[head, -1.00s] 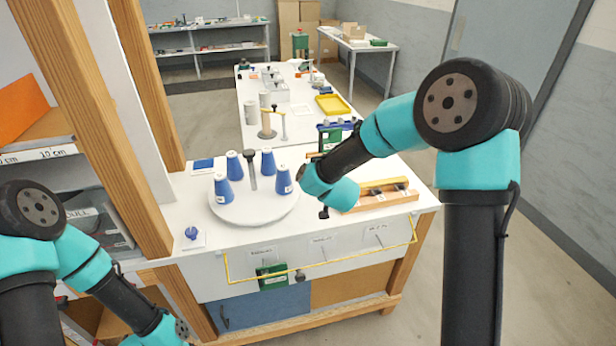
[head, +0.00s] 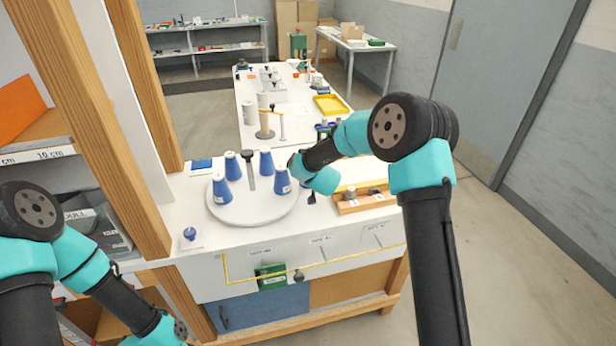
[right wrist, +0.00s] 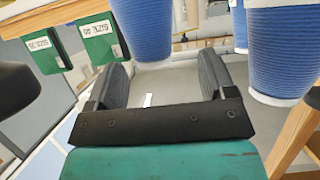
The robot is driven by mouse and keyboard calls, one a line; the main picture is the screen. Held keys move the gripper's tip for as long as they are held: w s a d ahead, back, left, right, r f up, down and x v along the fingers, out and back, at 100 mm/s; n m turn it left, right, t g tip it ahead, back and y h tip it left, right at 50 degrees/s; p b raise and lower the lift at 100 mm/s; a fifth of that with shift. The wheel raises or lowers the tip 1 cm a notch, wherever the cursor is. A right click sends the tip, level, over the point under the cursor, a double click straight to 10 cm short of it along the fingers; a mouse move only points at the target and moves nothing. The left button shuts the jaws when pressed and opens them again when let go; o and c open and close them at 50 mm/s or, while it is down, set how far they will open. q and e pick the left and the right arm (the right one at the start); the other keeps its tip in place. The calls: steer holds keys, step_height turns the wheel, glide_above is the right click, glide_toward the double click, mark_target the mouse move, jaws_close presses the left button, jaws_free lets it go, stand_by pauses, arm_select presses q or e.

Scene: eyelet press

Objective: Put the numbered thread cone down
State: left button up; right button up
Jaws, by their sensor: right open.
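Several blue thread cones stand upright around a white round turntable (head: 252,218). They are a front-left cone (head: 222,190), a back-left cone (head: 232,166), a back-right cone (head: 266,162) and a front-right cone (head: 282,182), with white labels on some. In the head view my right wrist is beside the front-right cone and its jaws are mostly hidden. In the right wrist view my right gripper (right wrist: 163,82) is open with nothing between its fingers. Blue cones (right wrist: 140,28) and (right wrist: 285,55) show beyond it, one near the left finger. My left gripper's jaws are out of view.
A dark post (head: 250,172) rises from the turntable's middle. A wooden block (head: 363,197) with dark knobs lies at right. A small blue object (head: 190,234) sits front left. Green labelled boxes (right wrist: 97,42) show in the right wrist view. A wooden upright (head: 110,110) stands at left.

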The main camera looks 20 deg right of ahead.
steer(key=shift+w, duration=0.1)
steer(key=shift+d+x, duration=0.2)
steer(key=shift+x, duration=1.05)
steer(key=shift+d+x, duration=0.15)
steer(key=shift+x, duration=1.1)
steer(key=c, duration=1)
steer(key=shift+c, duration=0.2)
steer(key=shift+r, duration=1.75)
steer(key=s+a+r, duration=0.1)
steer(key=s+a, duration=0.3)
steer(key=s, duration=1.1)
steer(key=shift+s+a+r, duration=0.2)
steer(key=shift+s+r, duration=0.05)
